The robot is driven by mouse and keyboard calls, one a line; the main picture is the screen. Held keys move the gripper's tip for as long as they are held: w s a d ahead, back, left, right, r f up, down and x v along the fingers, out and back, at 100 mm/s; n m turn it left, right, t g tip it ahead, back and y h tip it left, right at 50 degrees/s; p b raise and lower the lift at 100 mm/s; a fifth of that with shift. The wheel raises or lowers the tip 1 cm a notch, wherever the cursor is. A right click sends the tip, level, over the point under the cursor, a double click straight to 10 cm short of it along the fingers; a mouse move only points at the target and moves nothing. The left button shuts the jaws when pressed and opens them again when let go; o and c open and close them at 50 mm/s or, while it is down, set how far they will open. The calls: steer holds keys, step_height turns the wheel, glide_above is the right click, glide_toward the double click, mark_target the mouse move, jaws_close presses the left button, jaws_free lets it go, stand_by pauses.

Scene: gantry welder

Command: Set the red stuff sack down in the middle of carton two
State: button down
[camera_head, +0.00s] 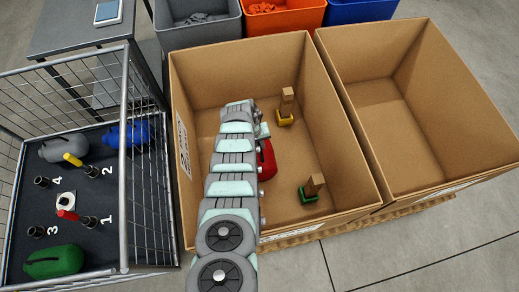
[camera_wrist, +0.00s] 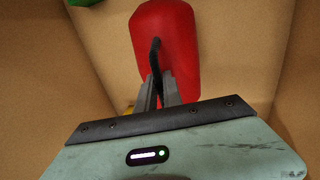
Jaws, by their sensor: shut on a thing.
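The red stuff sack (camera_head: 267,160) shows in the head view inside the left-hand cardboard carton (camera_head: 210,62), partly hidden behind my arm. In the wrist view the sack (camera_wrist: 165,35) is beyond my fingers, with its black strap running down between them. My gripper (camera_wrist: 160,88) is shut on that strap. I cannot tell whether the sack touches the carton floor. A second, empty carton (camera_head: 440,95) stands to the right. The label on the left carton is too small to read surely.
In the left carton are a yellow piece (camera_head: 285,119) and a green piece (camera_head: 308,194), each with a wooden block. A wire cage (camera_head: 125,170) at left holds blue, grey and green sacks and numbered posts. Grey, orange and blue bins stand behind.

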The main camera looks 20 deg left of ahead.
steer(key=shift+w+f+b, duration=0.1)
steer(key=shift+f+b, duration=1.2)
steer(key=shift+f, duration=0.35)
steer(key=c, duration=1.5)
jaws_free()
step_height(320, 180, up, 12)
steer(key=s+a+p, duration=0.1)
steer(key=a+p, duration=0.1)
steer(key=p, duration=0.7)
steer(key=shift+s, duration=0.2)
